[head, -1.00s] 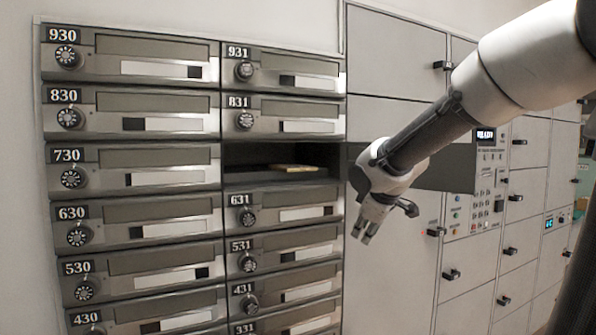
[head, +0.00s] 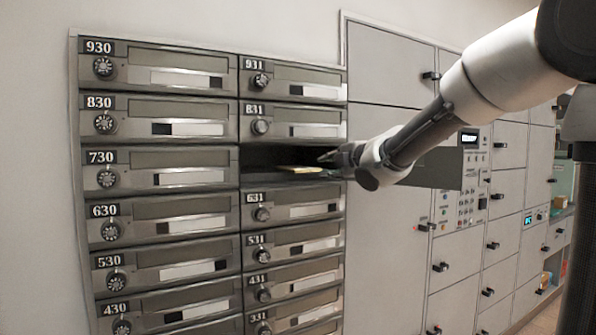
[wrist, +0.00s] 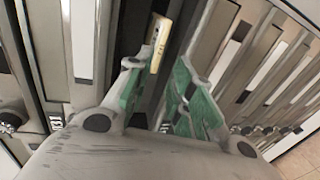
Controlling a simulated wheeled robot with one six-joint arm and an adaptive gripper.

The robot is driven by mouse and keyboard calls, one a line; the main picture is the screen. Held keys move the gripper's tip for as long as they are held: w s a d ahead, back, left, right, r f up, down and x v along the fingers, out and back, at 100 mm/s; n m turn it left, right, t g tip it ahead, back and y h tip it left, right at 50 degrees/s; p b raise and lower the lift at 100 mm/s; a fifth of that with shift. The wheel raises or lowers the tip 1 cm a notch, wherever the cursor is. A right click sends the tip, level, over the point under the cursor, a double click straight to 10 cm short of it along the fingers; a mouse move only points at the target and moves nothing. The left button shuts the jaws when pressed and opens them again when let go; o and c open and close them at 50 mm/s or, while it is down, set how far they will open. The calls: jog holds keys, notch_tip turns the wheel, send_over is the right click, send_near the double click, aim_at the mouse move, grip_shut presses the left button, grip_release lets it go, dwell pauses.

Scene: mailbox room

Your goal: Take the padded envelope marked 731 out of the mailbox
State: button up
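The open mailbox compartment (head: 262,160) sits between boxes 831 and 631, and its own number does not show. A thin yellowish envelope (head: 306,169) lies flat inside near the front. Its marking is not readable. My gripper (head: 330,157) is at the right side of the opening, just right of the envelope. In the wrist view my gripper (wrist: 157,95) is open, with green pads apart. The envelope's edge (wrist: 158,42) shows ahead, between the finger directions and nearer the left finger. I cannot tell whether anything touches it.
The compartment's dark door (head: 440,168) stands swung open to the right, behind my arm. Shut mailboxes, such as 631 (head: 295,208), lie above, below and left. Grey lockers (head: 385,250) with protruding handles and a keypad panel (head: 470,185) stand to the right.

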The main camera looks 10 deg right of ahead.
aim_at(309, 171)
jog(key=x, duration=1.2)
jog(key=shift+w+f, duration=0.1)
jog(key=shift+w, duration=0.15)
grip_shut()
jog(key=shift+f, duration=0.2)
dwell(0.7)
jog(key=shift+r, duration=0.1)
